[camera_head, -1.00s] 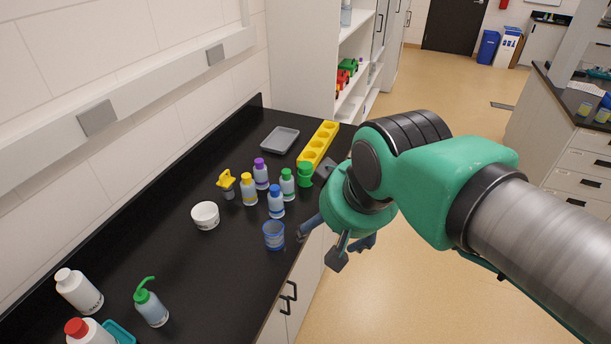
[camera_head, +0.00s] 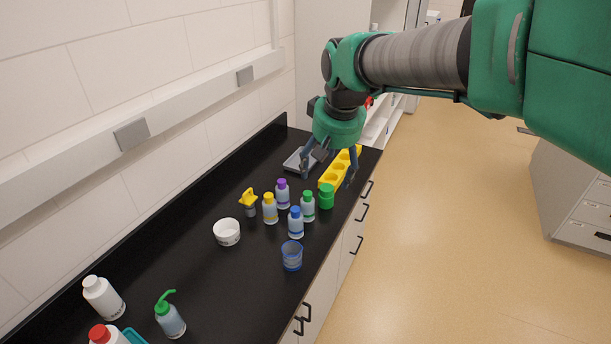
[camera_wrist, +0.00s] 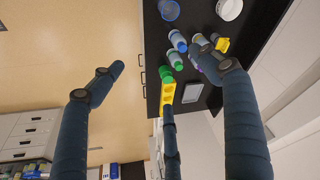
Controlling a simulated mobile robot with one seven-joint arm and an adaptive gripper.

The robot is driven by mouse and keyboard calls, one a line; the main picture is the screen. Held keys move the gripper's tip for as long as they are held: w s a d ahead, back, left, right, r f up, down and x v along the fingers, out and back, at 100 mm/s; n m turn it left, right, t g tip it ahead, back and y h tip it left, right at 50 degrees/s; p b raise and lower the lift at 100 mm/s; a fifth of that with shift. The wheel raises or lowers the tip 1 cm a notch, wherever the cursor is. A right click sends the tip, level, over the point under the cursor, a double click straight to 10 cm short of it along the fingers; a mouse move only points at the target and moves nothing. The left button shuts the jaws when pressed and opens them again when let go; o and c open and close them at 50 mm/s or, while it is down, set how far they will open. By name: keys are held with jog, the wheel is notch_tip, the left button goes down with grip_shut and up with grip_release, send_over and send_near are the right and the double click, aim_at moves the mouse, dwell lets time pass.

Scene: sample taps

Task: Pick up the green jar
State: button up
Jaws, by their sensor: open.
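The green jar (camera_head: 326,197) is a short, solid green pot standing upright on the black bench near its front edge. It stands just right of the green-capped bottle (camera_head: 308,207) and close to the near end of the yellow rack. In the wrist view the jar (camera_wrist: 166,74) lies between my spread fingers. My gripper (camera_head: 328,174) is open and empty, pointing down above the yellow rack and a little behind the jar, apart from it.
Blue-capped (camera_head: 295,223), purple-capped (camera_head: 282,194) and yellow-capped (camera_head: 270,209) bottles crowd the jar's left. The yellow rack (camera_head: 332,178) and grey tray (camera_head: 296,160) lie behind. A blue beaker (camera_head: 292,257) and white bowl (camera_head: 227,232) stand nearer. The bench's middle left is clear.

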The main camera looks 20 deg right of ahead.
jog(key=w+d+f+g+p, duration=0.1)
jog(key=w+d+f+p, duration=0.15)
jog(key=w, duration=0.95)
jog(key=g+p, duration=0.3)
jog(key=p, duration=0.1)
send_over(327, 186)
jog(key=f, duration=2.7)
jog(key=shift+a+f, duration=0.2)
jog(key=shift+f, duration=0.1)
jog(key=shift+w+d+f, duration=0.1)
jog(key=shift+f, duration=0.25)
jog(key=shift+f, duration=0.15)
notch_tip(327, 186, down, 8)
jog(key=shift+f+p, duration=0.15)
jog(key=shift+p, duration=0.15)
